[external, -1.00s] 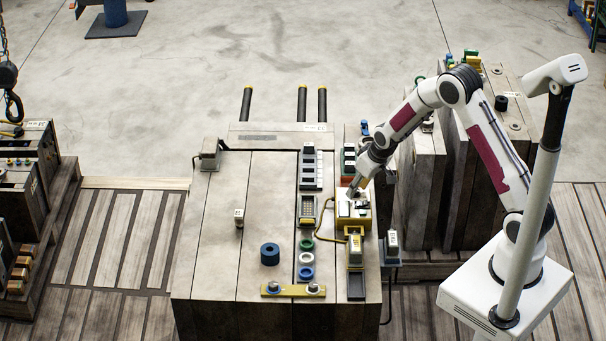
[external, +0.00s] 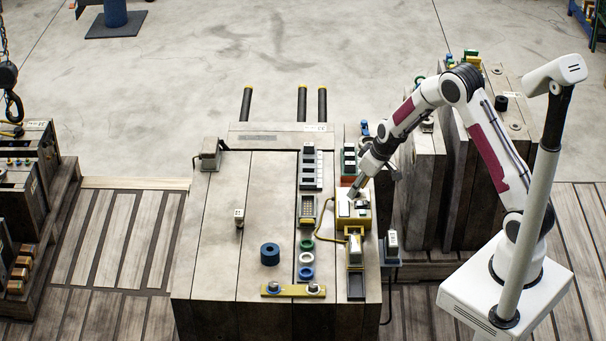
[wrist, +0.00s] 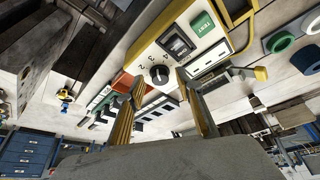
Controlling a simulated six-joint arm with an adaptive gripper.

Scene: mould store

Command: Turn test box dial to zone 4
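The test box (external: 361,222) is yellow with a pale face and stands on the right part of the large block. In the wrist view the test box (wrist: 148,43) shows a black round dial (wrist: 159,75) with a small white mark, printed digits around it including 4, 3 and 2, a dark switch or display and a green TEST button. Which digit the mark points at is too small to tell. My gripper (wrist: 160,80) is open, its two fingers on either side of the dial; contact is not clear. In the external view my gripper (external: 354,192) reaches down over the box.
A yellow cable (external: 321,232) loops from the box's left side. A keypad unit (external: 307,210) stands left of it, and green, white and blue rings (external: 306,258) lie nearer the front. A yellow-and-grey device (external: 355,250) stands just in front of the box.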

